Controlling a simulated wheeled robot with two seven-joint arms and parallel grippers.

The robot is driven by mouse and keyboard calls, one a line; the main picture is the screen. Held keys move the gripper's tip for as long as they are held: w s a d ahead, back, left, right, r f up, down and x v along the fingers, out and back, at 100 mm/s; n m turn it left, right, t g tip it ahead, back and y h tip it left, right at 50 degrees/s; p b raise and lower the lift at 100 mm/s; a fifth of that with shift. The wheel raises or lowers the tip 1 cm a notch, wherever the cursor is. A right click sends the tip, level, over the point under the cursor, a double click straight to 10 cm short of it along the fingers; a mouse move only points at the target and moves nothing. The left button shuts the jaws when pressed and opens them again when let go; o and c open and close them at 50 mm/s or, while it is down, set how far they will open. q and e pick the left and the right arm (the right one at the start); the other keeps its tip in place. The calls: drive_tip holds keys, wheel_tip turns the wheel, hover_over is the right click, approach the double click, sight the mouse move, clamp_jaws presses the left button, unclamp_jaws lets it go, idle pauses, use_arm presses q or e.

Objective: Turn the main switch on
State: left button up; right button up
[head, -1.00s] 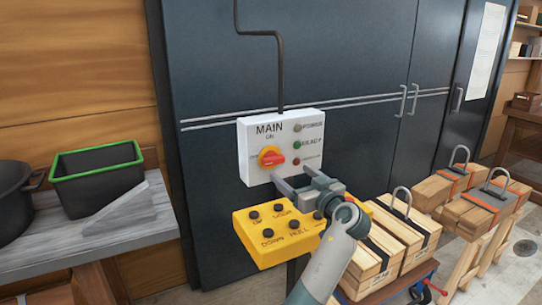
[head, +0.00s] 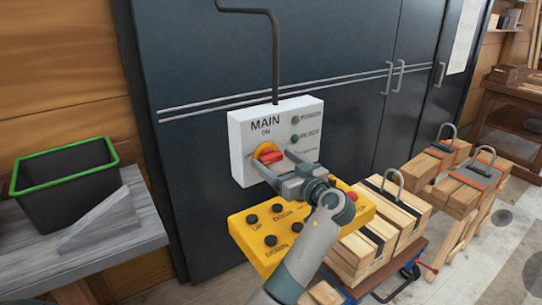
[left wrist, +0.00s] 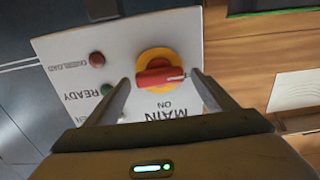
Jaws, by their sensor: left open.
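The white main switch box (head: 240,150) is on the dark cabinet front, with MAIN and ON printed above its dial. The yellow dial with a red handle (head: 271,157) is partly hidden by my gripper in the head view. In the left wrist view the red handle (left wrist: 160,77) lies sideways; its white mark points right, not at the word ON. My left gripper (head: 276,163) is open at the dial. Its fingers stand on either side of the handle in the wrist view; I cannot tell whether they touch it. My right gripper is not in view.
Strapped wooden blocks (head: 385,225) stand on a cart to the right. A black bin with a green rim (head: 68,155) sits on the grey bench at left. A black conduit runs up from the box.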

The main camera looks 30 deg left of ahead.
use_arm(q)
drive_tip(key=shift+d+r, duration=0.1)
drive_tip(key=c, duration=1.1)
drive_tip(key=shift+o, duration=0.2)
